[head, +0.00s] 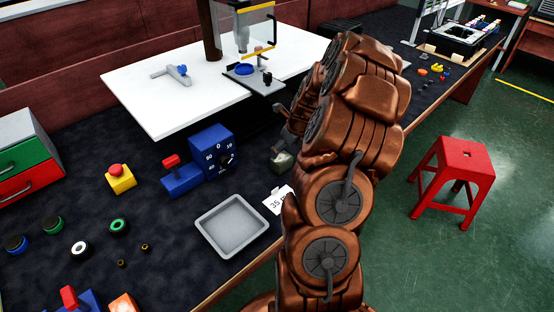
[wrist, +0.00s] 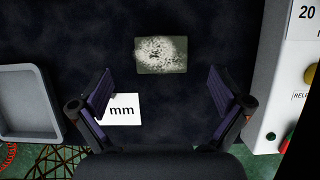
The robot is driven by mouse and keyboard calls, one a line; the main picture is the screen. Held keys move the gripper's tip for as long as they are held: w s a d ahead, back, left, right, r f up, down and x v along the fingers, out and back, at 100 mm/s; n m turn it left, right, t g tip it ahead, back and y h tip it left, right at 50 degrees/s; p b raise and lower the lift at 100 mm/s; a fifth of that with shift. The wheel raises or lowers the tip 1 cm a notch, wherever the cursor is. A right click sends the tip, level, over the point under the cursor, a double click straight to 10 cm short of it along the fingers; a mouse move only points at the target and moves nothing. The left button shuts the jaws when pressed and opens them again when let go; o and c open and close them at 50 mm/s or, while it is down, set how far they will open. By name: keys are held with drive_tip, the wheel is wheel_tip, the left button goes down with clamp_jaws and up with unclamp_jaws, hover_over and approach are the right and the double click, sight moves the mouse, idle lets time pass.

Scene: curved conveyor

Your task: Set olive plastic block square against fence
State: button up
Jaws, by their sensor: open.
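The olive plastic block (wrist: 161,55) lies flat on the dark mat, with a whitish speckled patch on its top. In the head view the block (head: 282,161) shows just left of my arm, partly hidden by it. My gripper (wrist: 160,78) is open and empty, its two fingers wide apart. In the wrist view the block appears beyond the fingertips, between their lines, roughly square to them. In the head view my gripper is mostly hidden behind my arm. I cannot make out which thing is the fence.
A white card (wrist: 121,108) marked "mm" lies near the left finger. A grey tray (head: 205,222) stands to its left. A white device (wrist: 292,75) with buttons stands close on the right in the wrist view.

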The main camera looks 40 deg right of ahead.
sight(282, 157)
drive_tip(key=shift+w+d+f, duration=0.1)
drive_tip(key=shift+f, duration=0.35)
drive_tip(key=shift+w+d+f, duration=0.1)
drive_tip(key=shift+f, duration=0.3)
drive_tip(key=shift+s+p+x, duration=0.15)
drive_tip(key=shift+p+x, duration=0.35)
drive_tip(key=shift+x, duration=0.25)
drive_tip(key=shift+s+p+x, duration=0.1)
drive_tip(key=shift+p+x, duration=0.4)
drive_tip(key=shift+x, duration=1.45)
drive_tip(key=shift+a, duration=0.1)
drive_tip(key=shift+c, duration=0.2)
drive_tip(key=c, duration=1.3)
drive_tip(key=shift+c, duration=0.2)
drive_tip(key=shift+r, duration=0.1)
drive_tip(key=shift+r+b, duration=0.65)
drive_tip(key=shift+r, duration=0.95)
drive_tip(key=s+a+b, duration=0.1)
drive_tip(key=s+a, duration=0.2)
drive_tip(key=s, duration=0.1)
drive_tip(key=s+a+r+b, duration=0.1)
drive_tip(key=s+a, duration=0.2)
drive_tip(key=s, duration=0.2)
drive_tip(key=s+a+b, duration=0.1)
drive_tip(key=s+a, duration=0.1)
drive_tip(key=s, duration=0.2)
drive_tip(key=shift+s+a+r+b, duration=0.2)
drive_tip(key=shift+a+r+b, duration=0.15)
drive_tip(key=shift+a+r, duration=0.05)
